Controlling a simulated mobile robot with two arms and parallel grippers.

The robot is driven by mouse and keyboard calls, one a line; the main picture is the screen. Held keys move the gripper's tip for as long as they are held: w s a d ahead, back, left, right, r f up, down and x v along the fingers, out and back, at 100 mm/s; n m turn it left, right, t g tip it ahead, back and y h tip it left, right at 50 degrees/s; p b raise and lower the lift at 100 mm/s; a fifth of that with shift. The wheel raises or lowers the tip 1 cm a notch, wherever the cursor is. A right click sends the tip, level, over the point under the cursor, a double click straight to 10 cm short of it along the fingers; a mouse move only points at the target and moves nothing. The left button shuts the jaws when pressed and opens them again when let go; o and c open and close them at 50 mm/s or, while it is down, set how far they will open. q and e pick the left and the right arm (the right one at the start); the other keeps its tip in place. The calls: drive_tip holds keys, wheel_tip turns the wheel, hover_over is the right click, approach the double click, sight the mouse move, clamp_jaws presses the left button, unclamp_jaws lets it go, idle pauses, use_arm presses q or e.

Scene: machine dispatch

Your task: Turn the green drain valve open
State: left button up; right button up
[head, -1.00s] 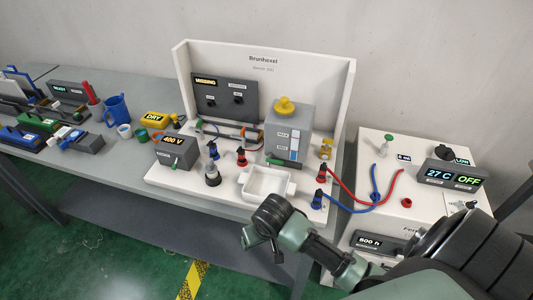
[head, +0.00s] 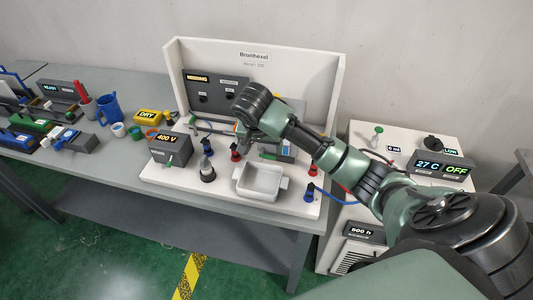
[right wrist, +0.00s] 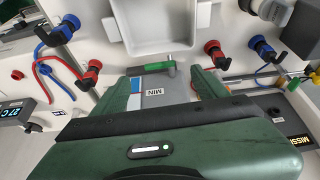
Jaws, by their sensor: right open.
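The green drain valve (right wrist: 152,70) shows in the right wrist view as a short green lever lying crosswise at the foot of the grey tank (right wrist: 172,88), beside a white basin (right wrist: 162,42). My right gripper (right wrist: 164,82) is open, its two green fingers on either side of the lever's line. The lever lies just past the fingertips in the picture; I see no contact. In the head view my right gripper (head: 252,136) is over the tank front and hides most of the tank and the valve. The basin (head: 262,196) stands in front. My left gripper is not in view.
Red and blue plugs (right wrist: 213,48) stand close on both sides of the gripper. A dark 400 V box (head: 170,150) and a black-based plug (head: 207,172) are to the left. Red and blue hoses (right wrist: 45,70) run to the neighbouring white machine. A back panel (head: 300,75) closes the rear.

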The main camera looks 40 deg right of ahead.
sight(267, 156)
drive_tip(key=x, duration=0.2)
drive_tip(key=p+x, duration=0.1)
drive_tip(key=x, duration=0.1)
drive_tip(key=p+x, duration=0.1)
drive_tip(key=x, duration=0.1)
drive_tip(key=shift+w+d, duration=0.1)
drive_tip(key=shift+d, duration=0.3)
drive_tip(key=shift+w+d+f, duration=0.15)
drive_tip(key=shift+w+f, duration=0.1)
drive_tip(key=shift+f, duration=0.4)
drive_tip(key=c, duration=1.4)
